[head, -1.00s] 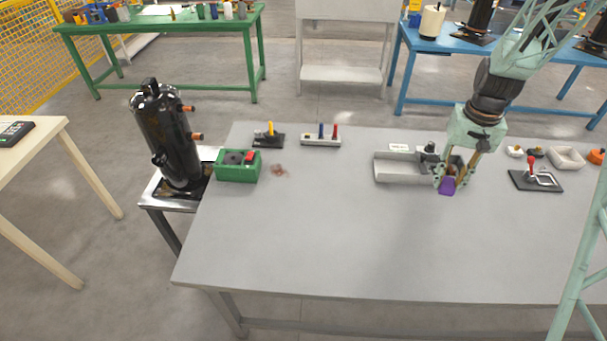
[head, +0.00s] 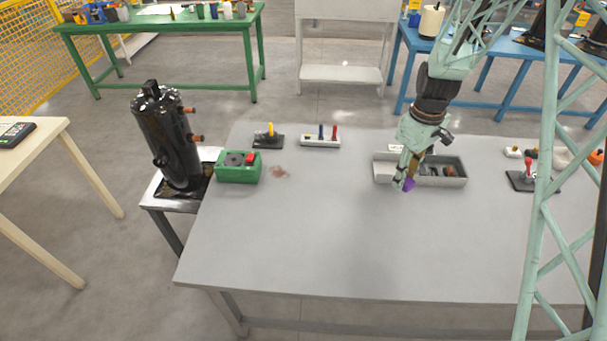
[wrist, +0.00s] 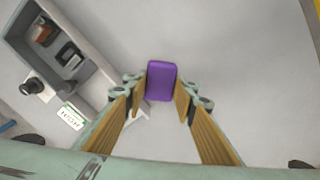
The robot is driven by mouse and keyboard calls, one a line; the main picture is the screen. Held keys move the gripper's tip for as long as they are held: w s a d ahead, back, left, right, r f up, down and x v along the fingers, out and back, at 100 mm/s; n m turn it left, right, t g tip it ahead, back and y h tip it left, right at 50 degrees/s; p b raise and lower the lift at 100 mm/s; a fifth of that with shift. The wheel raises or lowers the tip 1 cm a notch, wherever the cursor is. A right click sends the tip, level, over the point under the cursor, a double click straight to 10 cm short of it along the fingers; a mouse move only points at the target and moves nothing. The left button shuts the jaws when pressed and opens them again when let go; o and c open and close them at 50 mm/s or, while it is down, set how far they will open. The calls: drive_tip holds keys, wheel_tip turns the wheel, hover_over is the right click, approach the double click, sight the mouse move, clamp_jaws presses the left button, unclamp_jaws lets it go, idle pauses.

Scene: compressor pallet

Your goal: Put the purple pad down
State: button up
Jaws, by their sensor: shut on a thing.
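The purple pad (head: 409,185) is held at the fingertips of my gripper (head: 404,183), in front of the grey compartment tray. In the wrist view the pad (wrist: 161,81) sits between the two fingertips (wrist: 160,98), with both fingers closed against its sides. Plain grey table surface shows around and beyond the pad. I cannot tell exactly how high the pad is above the table.
The grey tray (head: 458,181) holds small parts and is close to my gripper. A green box (head: 238,174) and a black compressor (head: 166,140) are at the left. The middle and front of the grey table (head: 330,240) are clear.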

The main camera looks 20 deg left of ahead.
drive_tip(key=s+a+f+n, duration=0.1)
drive_tip(key=a+n, duration=0.4)
drive_tip(key=a, duration=0.1)
drive_tip(key=s+a+f+n+p, duration=0.1)
drive_tip(key=a+n, duration=0.5)
drive_tip(key=s+a+f+n+p, duration=0.1)
drive_tip(key=s+a+n, duration=0.1)
drive_tip(key=a+n, duration=0.3)
drive_tip(key=shift+a+f+n, duration=0.3)
drive_tip(key=shift+a, duration=0.3)
drive_tip(key=shift+s+a+f+n, duration=0.1)
drive_tip(key=shift+s+a+n, duration=0.1)
drive_tip(key=shift+a+n, duration=0.25)
drive_tip(key=shift+s+a+f+n, duration=0.1)
drive_tip(key=shift+s+a+n, duration=0.05)
drive_tip(key=shift+a+n, duration=0.3)
hover_over(303, 175)
drive_tip(key=shift+f+p, duration=0.3)
drive_tip(key=shift+f, duration=0.45)
drive_tip(key=shift+f, duration=1.8)
drive_tip(key=shift+c, duration=0.2)
